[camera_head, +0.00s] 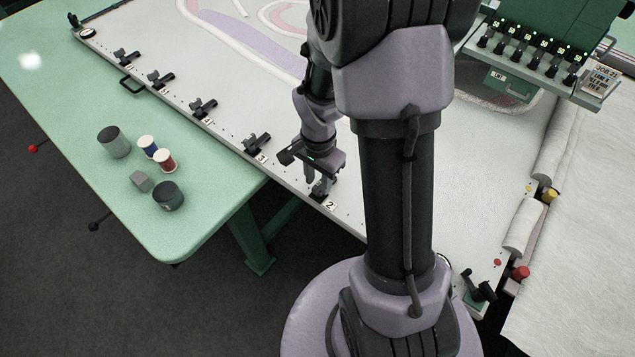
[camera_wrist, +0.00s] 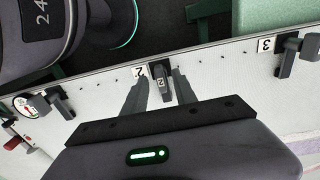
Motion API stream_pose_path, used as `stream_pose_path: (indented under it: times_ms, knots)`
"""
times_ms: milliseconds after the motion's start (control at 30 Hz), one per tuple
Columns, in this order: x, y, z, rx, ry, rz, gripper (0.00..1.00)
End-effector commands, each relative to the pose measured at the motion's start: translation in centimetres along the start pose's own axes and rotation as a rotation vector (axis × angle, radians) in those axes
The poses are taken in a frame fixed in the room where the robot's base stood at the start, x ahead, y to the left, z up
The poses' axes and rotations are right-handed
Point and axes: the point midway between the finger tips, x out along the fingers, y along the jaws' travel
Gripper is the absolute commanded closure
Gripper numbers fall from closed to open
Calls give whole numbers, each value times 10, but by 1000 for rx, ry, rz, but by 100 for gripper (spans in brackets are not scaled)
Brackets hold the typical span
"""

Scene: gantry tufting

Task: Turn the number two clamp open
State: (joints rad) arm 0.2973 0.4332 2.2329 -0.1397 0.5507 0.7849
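The number two clamp (camera_head: 321,190) is a small dark toggle on the near edge of the white frame, beside a white "2" label (camera_head: 330,205). My gripper (camera_head: 316,174) is right over it, pointing down. In the wrist view the clamp (camera_wrist: 161,82) stands between my two fingers (camera_wrist: 160,84), its short lever reaching inward over the frame. The fingers are apart, one on each side, with a gap showing beside the lever. I cannot tell how low the fingertips are or whether either touches it.
The number three clamp (camera_wrist: 287,58) sits further along the same edge, and more clamps (camera_head: 203,107) follow. A corner clamp (camera_head: 478,287) is at lower right. A green table (camera_head: 215,165) holds spools and pots. A green tufting head (camera_head: 560,25) stands at upper right.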

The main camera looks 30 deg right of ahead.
Motion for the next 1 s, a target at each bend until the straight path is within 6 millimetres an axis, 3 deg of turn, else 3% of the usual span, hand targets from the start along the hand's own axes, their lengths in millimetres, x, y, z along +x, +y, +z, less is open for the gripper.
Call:
stream_pose_path:
  times_ms: [300, 467, 500, 1000]
  knots:
    - [4, 0, 0, 0, 0, 0, 66]
    - [4, 0, 0, 0, 0, 0, 98]
    - [4, 0, 0, -1, 0, 0, 100]
    - [3, 0, 0, -87, 1, 0, 100]
